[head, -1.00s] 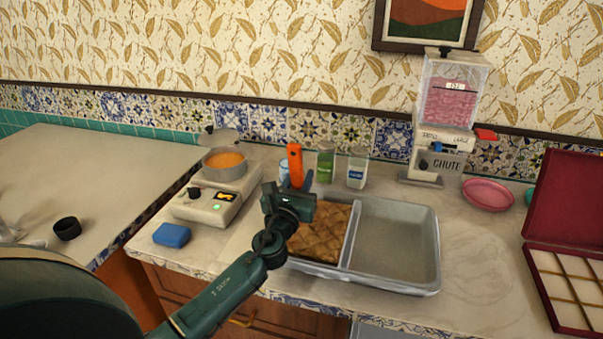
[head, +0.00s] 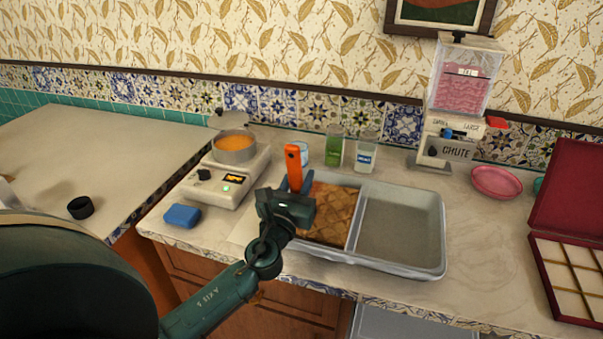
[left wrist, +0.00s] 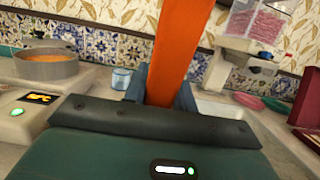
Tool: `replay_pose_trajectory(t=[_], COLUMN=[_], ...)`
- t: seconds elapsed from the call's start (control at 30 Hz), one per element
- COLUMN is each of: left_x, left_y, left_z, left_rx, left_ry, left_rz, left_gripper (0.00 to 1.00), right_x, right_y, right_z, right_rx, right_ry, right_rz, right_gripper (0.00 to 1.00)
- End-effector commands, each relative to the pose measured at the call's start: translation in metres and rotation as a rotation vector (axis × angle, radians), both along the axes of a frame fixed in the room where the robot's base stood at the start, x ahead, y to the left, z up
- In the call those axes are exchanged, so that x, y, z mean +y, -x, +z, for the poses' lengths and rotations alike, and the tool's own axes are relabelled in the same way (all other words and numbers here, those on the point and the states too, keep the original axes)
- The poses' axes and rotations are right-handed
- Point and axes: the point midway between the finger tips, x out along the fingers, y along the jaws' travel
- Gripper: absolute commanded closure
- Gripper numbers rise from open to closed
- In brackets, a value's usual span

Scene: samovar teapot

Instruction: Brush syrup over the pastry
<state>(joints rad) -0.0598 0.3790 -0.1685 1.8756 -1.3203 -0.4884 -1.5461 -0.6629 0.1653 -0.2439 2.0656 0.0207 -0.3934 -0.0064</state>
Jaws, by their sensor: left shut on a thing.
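The pastry (head: 327,213) is brown and scored in a diamond pattern. It lies in the left compartment of a grey tray (head: 403,268); the right compartment is empty. My left gripper (head: 296,186) is shut on an orange-handled tool (head: 293,163), held upright over the left part of the tray. In the left wrist view the orange handle (left wrist: 180,50) rises between the fingers. The tool's lower end is hidden behind my gripper, so I cannot tell whether it touches the pastry. A pan of orange liquid (head: 234,143) stands on a lit burner unit (head: 218,185).
A blue sponge (head: 182,216) lies at the counter's front left. A green jar (head: 334,150) and a white-labelled jar (head: 366,157) stand behind the tray. A chute dispenser (head: 452,145), pink plate (head: 497,182) and red box (head: 570,225) are at the right.

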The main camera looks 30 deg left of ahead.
Motion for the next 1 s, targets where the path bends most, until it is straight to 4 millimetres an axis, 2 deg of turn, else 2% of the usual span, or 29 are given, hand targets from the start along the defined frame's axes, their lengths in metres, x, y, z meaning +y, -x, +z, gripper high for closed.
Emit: replay_pose_trajectory(t=[0.33,0.5,0.63,1.0], left_x=[-0.006,-0.008,-0.008,-0.007], left_y=[0.027,0.034,0.029,-0.001], left_z=[-0.002,-0.002,-0.002,0.000], left_rx=[0.005,0.004,0.003,0.003], left_ry=[0.002,0.003,0.003,0.002], left_rz=[0.000,0.000,0.000,0.000], left_gripper=[0.96,0.96,0.96,0.96], right_x=[0.000,0.000,0.000,0.000], right_y=[0.001,0.002,0.003,0.003], right_z=[0.001,0.001,0.001,0.003], right_rx=[0.002,0.005,0.007,0.008], right_ry=[0.000,-0.001,0.000,0.000], right_rz=[0.000,0.000,0.000,0.000], right_gripper=[0.64,0.64,0.64,0.64])
